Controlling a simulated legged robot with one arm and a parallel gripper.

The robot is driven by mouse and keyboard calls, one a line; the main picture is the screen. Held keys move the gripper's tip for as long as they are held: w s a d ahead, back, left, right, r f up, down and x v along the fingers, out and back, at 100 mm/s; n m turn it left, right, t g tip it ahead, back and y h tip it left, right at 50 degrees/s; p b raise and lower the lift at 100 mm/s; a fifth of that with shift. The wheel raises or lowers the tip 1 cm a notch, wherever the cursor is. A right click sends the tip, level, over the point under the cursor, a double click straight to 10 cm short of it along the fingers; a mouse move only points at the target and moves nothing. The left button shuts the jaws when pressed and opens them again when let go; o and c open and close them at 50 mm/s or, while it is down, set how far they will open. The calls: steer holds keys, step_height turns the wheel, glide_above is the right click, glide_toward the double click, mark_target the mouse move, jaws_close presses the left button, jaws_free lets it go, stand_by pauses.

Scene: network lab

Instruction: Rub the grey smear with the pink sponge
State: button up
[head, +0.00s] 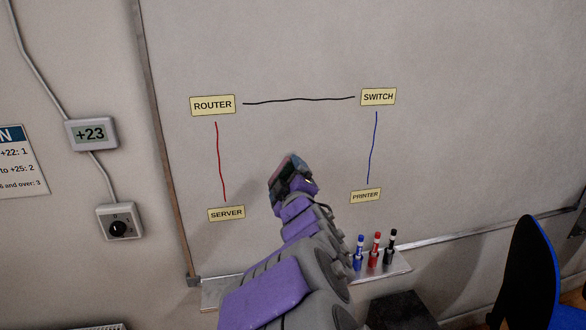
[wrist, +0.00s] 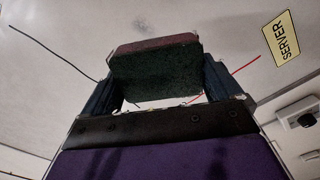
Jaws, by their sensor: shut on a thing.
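My gripper (head: 291,178) is raised in front of the whiteboard (head: 290,50), between the red and blue lines in the head view. In the wrist view my gripper (wrist: 160,92) is shut on a block-shaped sponge (wrist: 155,72), with a dull pink layer and a dark green layer. The fingers hold it from both sides. I cannot tell whether the sponge touches the board. No grey smear stands out clearly in the head view, where my arm covers part of the board.
The board has ROUTER (head: 213,105), SWITCH (head: 378,97), SERVER (head: 226,213) and PRINTER (head: 365,195) labels joined by black, red and blue lines. Blue, red and black markers (head: 375,250) stand on the ledge (head: 400,262). A blue chair (head: 530,275) is at lower right.

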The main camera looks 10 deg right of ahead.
mark_target(292, 151)
steer(key=shift+w+r+p, duration=0.25)
steer(key=shift+w+p, duration=0.05)
steer(key=shift+w, duration=0.85)
steer(key=shift+w+r+p, duration=0.3)
steer(key=shift+w, duration=0.9)
steer(key=shift+w+r+p, duration=0.25)
steer(key=shift+w+p, duration=0.05)
steer(key=shift+w, duration=0.85)
steer(key=shift+w, duration=0.9)
steer(key=shift+d, duration=0.1)
steer(key=shift+s+d+r+p, duration=0.1)
steer(key=shift+d+p, duration=1.2)
steer(key=shift+d, duration=0.7)
